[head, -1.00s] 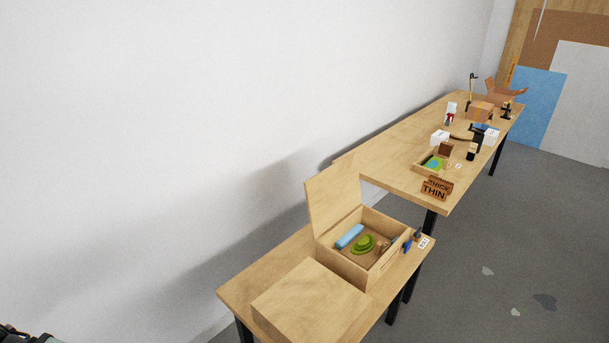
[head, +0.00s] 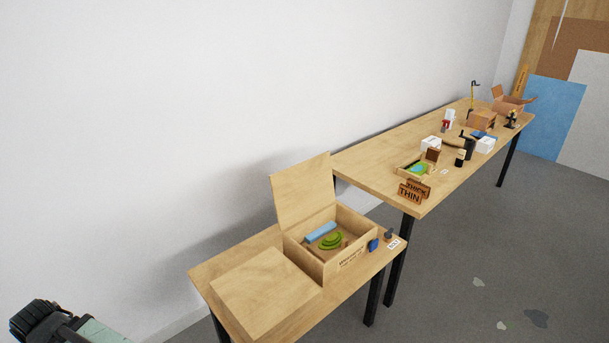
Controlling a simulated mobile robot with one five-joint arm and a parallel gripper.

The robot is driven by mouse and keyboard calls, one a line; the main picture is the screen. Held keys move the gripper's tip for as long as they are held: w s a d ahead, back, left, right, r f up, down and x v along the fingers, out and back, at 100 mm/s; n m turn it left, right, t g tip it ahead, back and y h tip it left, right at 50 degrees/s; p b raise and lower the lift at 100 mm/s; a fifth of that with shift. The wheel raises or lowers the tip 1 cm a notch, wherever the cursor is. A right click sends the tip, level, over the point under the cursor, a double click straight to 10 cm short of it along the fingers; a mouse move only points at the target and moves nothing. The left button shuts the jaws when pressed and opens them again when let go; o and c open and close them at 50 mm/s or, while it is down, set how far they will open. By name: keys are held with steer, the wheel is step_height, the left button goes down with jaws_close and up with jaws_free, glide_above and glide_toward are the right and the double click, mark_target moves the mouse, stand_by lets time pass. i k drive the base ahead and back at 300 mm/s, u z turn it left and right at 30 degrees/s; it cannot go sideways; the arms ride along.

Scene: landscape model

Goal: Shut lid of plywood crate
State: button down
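The plywood crate (head: 305,261) stands on the near table, with printed text on its front wall. Its lid (head: 303,192) is open and stands up at the back, leaning a little toward the wall. Inside the crate lie a blue roll-like piece (head: 321,232) and green curved pieces (head: 331,241). A dark part of my own arm shows at the bottom left, well apart from the crate. I cannot make out the gripper's fingers there.
A flat plywood block (head: 264,288) lies left of the crate on the near table (head: 207,268). A small blue object (head: 373,245) and a dark one (head: 388,233) are right of it. The far table (head: 375,172) holds boxes, a bottle and signs. Grey floor (head: 450,270) is open at right.

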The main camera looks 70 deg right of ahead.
mark_target(299, 190)
steer(key=u, duration=0.2)
steer(key=i, duration=0.85)
steer(key=z, duration=0.1)
